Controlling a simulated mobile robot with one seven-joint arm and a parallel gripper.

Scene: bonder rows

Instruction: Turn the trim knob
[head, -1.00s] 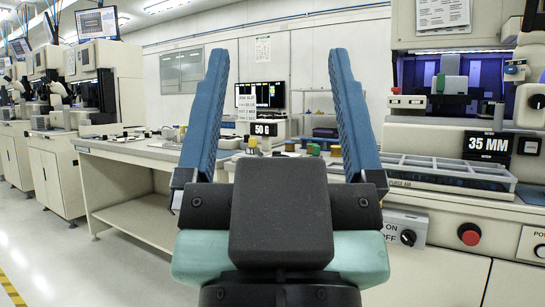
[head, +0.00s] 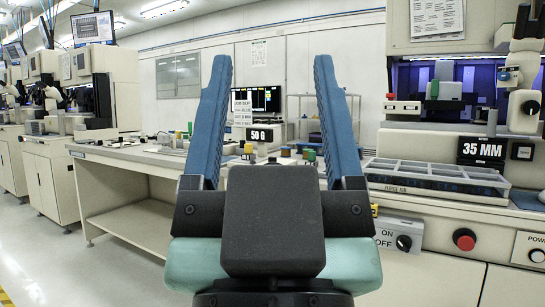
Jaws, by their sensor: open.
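My gripper (head: 272,58) points up and away at the middle of the head view, with its two blue fingers apart and nothing between them. No knob is labelled "trim" legibly. A black rotary knob (head: 404,243) sits on a white ON/OFF plate on the right bench's front, right of my gripper and apart from it. Another dark round knob (head: 530,107) is on the microscope at the right edge. I cannot tell which one is the trim knob.
A red button (head: 464,239) and a POWER plate (head: 532,250) are on the right bench front. A grey compartment tray (head: 436,180) lies above them. A long bench (head: 125,158) with small items stands behind and left. The floor at left is clear.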

